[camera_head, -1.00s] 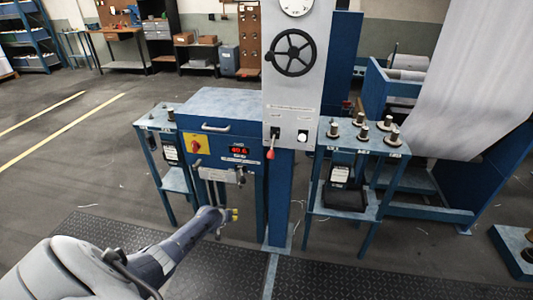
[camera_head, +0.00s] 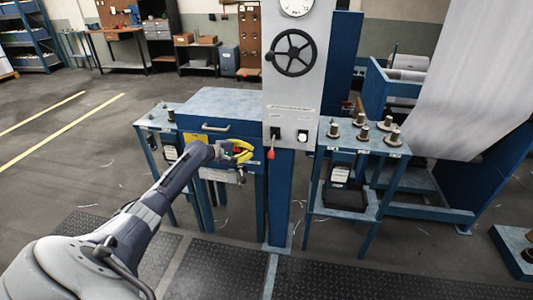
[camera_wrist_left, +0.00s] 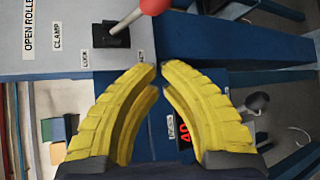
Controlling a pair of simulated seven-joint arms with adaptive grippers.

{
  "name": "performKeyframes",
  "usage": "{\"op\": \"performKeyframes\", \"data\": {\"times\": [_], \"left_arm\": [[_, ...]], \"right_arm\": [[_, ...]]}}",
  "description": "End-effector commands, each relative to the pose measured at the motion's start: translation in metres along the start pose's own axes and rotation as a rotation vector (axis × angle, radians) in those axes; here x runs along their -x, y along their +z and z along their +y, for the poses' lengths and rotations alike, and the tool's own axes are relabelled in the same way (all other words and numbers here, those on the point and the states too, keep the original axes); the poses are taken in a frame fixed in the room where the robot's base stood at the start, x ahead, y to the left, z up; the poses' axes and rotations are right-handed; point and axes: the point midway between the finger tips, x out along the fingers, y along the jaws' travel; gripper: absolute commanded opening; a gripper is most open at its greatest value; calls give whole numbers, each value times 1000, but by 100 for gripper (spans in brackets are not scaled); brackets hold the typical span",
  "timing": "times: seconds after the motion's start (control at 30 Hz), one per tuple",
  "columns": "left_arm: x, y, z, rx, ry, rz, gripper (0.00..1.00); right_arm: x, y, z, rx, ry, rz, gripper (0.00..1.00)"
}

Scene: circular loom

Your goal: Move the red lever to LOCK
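The red lever (camera_head: 271,154) sticks out of the grey column's front panel, its red knob hanging below a black slot. In the left wrist view its red knob (camera_wrist_left: 154,5) is cut by the top edge; the pale shaft runs to a black base (camera_wrist_left: 111,36). Two small labels flank the base; I cannot read them surely. My left gripper (camera_head: 251,150), with yellow fingers, is just left of the knob and apart from it. In the left wrist view the fingers (camera_wrist_left: 160,72) are parted with nothing between them, below the lever. My right gripper is out of view.
A blue cabinet (camera_head: 226,103) with a red digital display stands behind my left gripper. A handwheel (camera_head: 290,53) sits higher on the grey column (camera_head: 292,98). A side table (camera_head: 345,146) with several metal knobs is to the right. Open floor lies at left.

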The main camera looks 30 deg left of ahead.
Motion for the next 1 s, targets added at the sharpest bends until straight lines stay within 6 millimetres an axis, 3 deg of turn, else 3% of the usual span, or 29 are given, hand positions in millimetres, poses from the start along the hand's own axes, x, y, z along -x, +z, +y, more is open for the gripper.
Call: {"op": "performKeyframes", "data": {"times": [0.67, 1.0], "left_arm": [[-5, 1, -3, 50, -9, -7, 0], [-48, 2, -2, 53, -7, -7, 0]], "right_arm": [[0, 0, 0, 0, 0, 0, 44], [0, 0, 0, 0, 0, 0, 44]]}}
